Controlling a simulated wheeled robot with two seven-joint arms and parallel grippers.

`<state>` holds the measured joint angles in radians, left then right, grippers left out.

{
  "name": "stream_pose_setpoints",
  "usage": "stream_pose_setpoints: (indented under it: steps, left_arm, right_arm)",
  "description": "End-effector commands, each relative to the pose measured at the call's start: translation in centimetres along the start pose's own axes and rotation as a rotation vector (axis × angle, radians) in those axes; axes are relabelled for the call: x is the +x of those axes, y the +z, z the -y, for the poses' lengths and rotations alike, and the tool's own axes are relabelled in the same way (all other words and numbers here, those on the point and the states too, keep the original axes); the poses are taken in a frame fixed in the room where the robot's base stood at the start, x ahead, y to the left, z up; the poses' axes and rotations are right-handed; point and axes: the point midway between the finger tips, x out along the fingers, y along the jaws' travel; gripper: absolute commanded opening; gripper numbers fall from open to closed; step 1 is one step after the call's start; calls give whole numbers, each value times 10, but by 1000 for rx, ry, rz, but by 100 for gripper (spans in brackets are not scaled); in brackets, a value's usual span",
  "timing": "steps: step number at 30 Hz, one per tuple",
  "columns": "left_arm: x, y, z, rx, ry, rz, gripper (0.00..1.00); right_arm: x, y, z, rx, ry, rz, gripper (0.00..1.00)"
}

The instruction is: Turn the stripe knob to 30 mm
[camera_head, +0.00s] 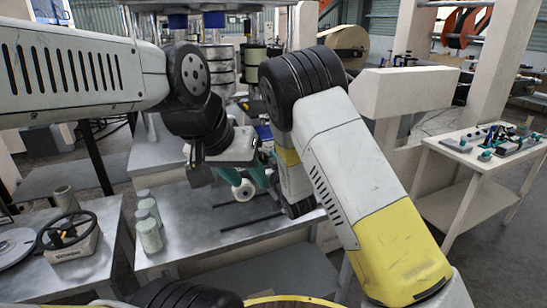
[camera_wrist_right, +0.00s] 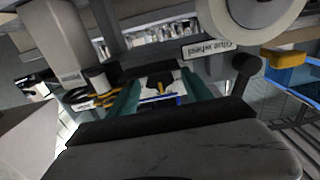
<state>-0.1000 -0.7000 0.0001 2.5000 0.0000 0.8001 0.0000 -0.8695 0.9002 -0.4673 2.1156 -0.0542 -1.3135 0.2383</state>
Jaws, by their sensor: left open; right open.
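My right gripper (camera_wrist_right: 160,98) is open in the right wrist view, its two teal fingers apart. A dark part with a yellow strip (camera_wrist_right: 161,86) shows between and beyond them; I cannot tell for sure whether it is the stripe knob, or whether the fingers touch it. A plate with inverted lettering (camera_wrist_right: 208,48) is above right, its words too small to read. In the head view my left gripper (camera_head: 242,178) is open, teal fingers pointing down over the metal bench. A pale round-ended part (camera_head: 243,190) shows at it. My right gripper's tips are largely hidden there.
A white table (camera_head: 462,172) with small parts stands at right. A large white roll (camera_wrist_right: 262,12) and a yellow block (camera_wrist_right: 286,57) show in the wrist view.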

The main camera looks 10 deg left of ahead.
Motion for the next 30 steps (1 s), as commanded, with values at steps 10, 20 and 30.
stream_pose_setpoints:
  steps: [10,20,30]
  left_arm:
    - [0,0,0,0,0,0,42]
    - [0,0,0,0,0,0,42]
    - [0,0,0,0,0,0,42]
  right_arm:
    - [0,0,0,0,0,0,0]
    - [0,0,0,-53,0,-1,0]
    - [0,0,1,-297,0,-1,0]
